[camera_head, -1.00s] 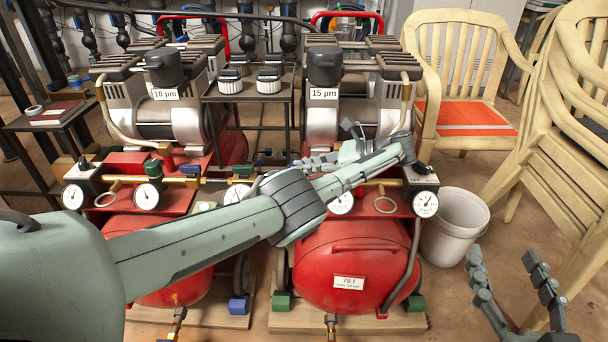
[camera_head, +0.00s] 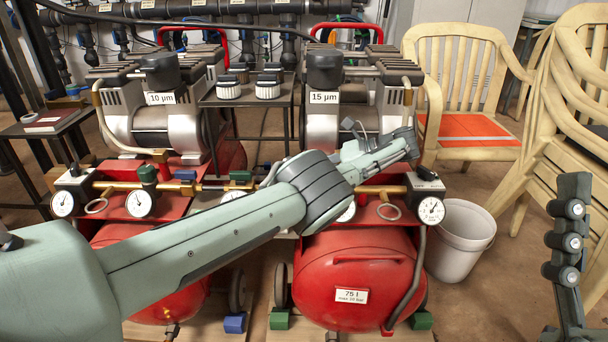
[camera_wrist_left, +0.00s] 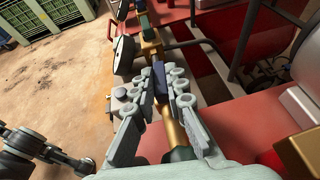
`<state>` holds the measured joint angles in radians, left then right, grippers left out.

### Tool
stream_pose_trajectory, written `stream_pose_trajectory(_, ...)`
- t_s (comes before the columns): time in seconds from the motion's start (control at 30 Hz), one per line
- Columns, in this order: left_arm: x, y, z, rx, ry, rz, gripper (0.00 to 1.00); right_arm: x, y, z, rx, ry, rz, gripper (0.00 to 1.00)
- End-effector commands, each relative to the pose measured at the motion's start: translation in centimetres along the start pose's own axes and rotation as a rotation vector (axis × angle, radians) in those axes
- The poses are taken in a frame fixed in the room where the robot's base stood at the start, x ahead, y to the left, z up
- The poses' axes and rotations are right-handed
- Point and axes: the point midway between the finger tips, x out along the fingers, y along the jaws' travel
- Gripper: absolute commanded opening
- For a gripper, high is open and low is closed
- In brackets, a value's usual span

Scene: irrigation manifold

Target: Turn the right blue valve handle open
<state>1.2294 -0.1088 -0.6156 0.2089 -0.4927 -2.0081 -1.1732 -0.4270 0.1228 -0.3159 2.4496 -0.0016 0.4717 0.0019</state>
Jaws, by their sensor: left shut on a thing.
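In the left wrist view my left gripper (camera_wrist_left: 165,95) is shut on a blue valve handle (camera_wrist_left: 162,82), with a finger on each side of it. The handle sits on a brass pipe (camera_wrist_left: 171,120), roughly in line with it as far as I can tell. In the head view my left forearm covers that handle and the gripper's fingertips. The brass pipe (camera_head: 122,186) shows there left of my arm. My right gripper (camera_head: 568,240) hangs at the right edge, seen side-on, away from the pipe; its opening cannot be told.
Another blue handle (camera_head: 185,175) and a green handle (camera_head: 240,176) sit further left along the pipe. A pressure gauge (camera_head: 431,210) is at the right end. Below is a red tank (camera_head: 320,285). A white bucket (camera_head: 458,240) and chairs (camera_head: 470,75) stand right.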

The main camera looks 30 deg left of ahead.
Motion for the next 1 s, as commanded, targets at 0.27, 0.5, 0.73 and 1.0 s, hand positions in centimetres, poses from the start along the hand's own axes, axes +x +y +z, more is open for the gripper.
stream_pose_trajectory(0.27, 0.2, 0.07, 0.1, -0.001, -0.004, 0.007, 0.0, 0.01, 0.02, -0.09, -0.001, 0.005, 0.0, 0.56)
stream_pose_trajectory(0.5, 0.17, 0.05, 0.07, -0.001, -0.003, 0.005, 0.31, 0.0, 0.02, -0.06, -0.001, 0.004, 0.0, 0.56)
stream_pose_trajectory(0.73, 0.08, 0.02, 0.03, -0.001, -0.001, 0.003, 0.34, 0.0, 0.02, -0.04, -0.001, 0.003, 0.0, 0.56)
stream_pose_trajectory(1.0, 0.02, 0.02, 0.04, 0.0, 0.0, 0.0, 0.34, 0.1, 0.01, -0.13, 0.0, 0.003, 0.001, 0.56)
